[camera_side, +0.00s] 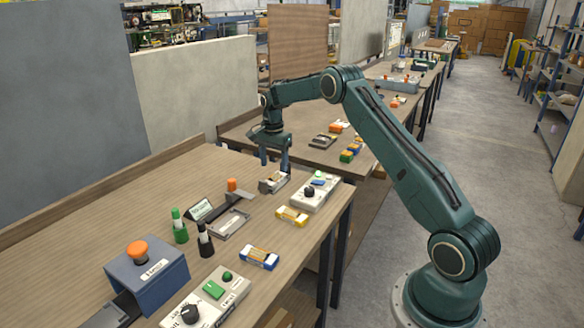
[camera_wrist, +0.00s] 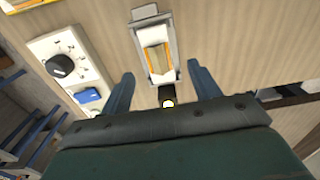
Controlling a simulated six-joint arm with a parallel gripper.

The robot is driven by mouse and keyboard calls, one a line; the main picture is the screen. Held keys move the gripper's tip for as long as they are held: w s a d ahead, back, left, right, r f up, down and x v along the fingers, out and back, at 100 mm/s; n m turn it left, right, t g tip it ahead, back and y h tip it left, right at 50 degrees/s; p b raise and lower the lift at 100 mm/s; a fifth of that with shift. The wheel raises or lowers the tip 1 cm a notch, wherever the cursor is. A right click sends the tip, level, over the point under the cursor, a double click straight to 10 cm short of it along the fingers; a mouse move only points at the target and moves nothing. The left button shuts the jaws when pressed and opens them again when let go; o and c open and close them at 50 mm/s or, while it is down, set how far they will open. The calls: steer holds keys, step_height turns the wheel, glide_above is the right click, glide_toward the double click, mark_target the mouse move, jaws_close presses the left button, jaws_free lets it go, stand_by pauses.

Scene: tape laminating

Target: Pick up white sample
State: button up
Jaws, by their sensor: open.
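A white sample (camera_wrist: 153,37) lies in a small grey metal holder (camera_wrist: 138,14) in the wrist view, with an orange-yellow strip along its face. The holder also shows in the side view (camera_side: 266,186) near the table's far edge, where the sample is too small to make out clearly. My gripper (camera_side: 275,166) points down just above the holder. Its two blue fingers are apart in the wrist view (camera_wrist: 160,69), one to each side of the holder's near end, with nothing between them held. A dark knob (camera_wrist: 167,97) with a bright centre sits between the fingers.
A white control box (camera_side: 315,192) with a black knob stands right of the holder. A yellow box (camera_side: 292,216) and a blue-yellow box (camera_side: 259,258) lie along the front edge. A grey tray (camera_side: 230,226), green marker bottle (camera_side: 180,230) and blue E-stop box (camera_side: 150,275) stand left.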

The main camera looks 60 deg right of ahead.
mark_target(274, 175)
steer(key=shift+s+f, duration=0.1)
steer(key=shift+f, duration=2.3)
steer(key=c, duration=1.2)
steer(key=shift+o, duration=0.2)
steer(key=shift+r, duration=0.2)
step_height(274, 175, up, 20)
steer(key=shift+f, duration=0.15)
